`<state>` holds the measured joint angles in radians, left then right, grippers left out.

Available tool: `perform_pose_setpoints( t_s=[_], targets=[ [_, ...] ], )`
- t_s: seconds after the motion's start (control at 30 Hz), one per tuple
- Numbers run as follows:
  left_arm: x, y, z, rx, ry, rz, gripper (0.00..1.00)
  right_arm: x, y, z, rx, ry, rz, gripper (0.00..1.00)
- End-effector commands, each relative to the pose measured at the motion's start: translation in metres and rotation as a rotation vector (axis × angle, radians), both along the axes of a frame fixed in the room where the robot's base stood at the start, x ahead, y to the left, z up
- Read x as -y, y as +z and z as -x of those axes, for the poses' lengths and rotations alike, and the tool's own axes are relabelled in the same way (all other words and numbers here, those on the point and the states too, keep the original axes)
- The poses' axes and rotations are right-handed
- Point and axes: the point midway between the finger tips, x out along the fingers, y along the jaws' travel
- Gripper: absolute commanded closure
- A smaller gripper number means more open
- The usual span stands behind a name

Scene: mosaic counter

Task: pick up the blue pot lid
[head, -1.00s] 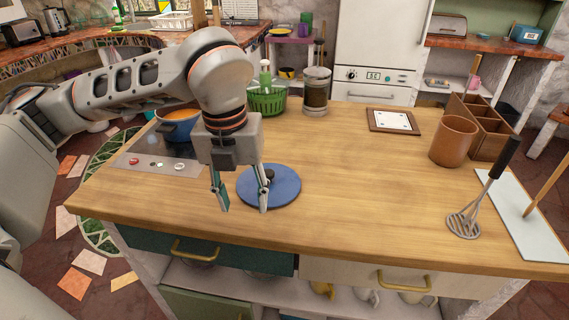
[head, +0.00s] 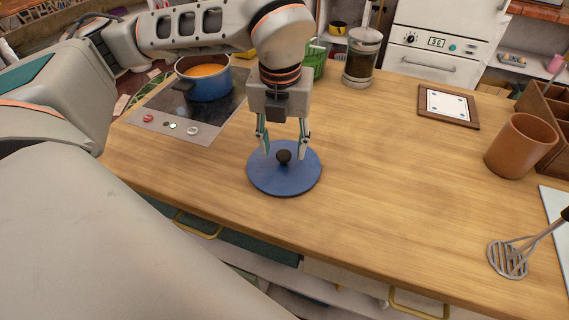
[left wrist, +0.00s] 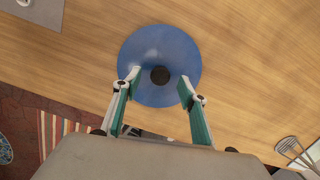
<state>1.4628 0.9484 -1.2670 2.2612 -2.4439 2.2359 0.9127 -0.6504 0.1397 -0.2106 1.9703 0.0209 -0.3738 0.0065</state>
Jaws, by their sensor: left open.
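The blue pot lid (head: 284,180) lies flat on the wooden counter, with a dark round knob at its middle. My left gripper (head: 283,154) is open above the lid, its two fingers on either side of the knob in the head view. In the left wrist view the lid (left wrist: 160,50) shows beyond the fingertips, and the knob sits slightly ahead of the gap of my left gripper (left wrist: 158,80). I cannot tell whether the fingertips touch the lid. My right gripper is not in view.
A blue pot (head: 206,84) with orange contents stands on the cooktop (head: 182,129) to the left. A glass jar (head: 362,60) and a green basket stand behind. The counter's middle is clear.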

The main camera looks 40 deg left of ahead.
Motion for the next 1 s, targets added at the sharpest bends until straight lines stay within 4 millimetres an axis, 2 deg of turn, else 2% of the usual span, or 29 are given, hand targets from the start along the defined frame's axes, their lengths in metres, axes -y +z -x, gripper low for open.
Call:
perform_pose_setpoints(
  t_s=[0.1,0.2,0.5,0.67,1.0],
  targets=[
    [0.000,-0.019,0.000,-0.005,0.001,0.000,0.58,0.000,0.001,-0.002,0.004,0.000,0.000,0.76],
    [-0.001,-0.029,-0.002,-0.003,0.000,0.000,0.58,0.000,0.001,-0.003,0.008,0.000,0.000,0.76],
    [-0.001,-0.032,-0.003,-0.001,0.000,0.000,0.58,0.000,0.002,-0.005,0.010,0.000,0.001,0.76],
    [-0.001,-0.032,-0.003,-0.001,0.000,0.000,0.99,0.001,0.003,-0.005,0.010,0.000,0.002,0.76],
    [-0.001,-0.031,-0.003,0.000,0.000,0.001,1.00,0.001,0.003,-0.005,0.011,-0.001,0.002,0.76]
  ],
)
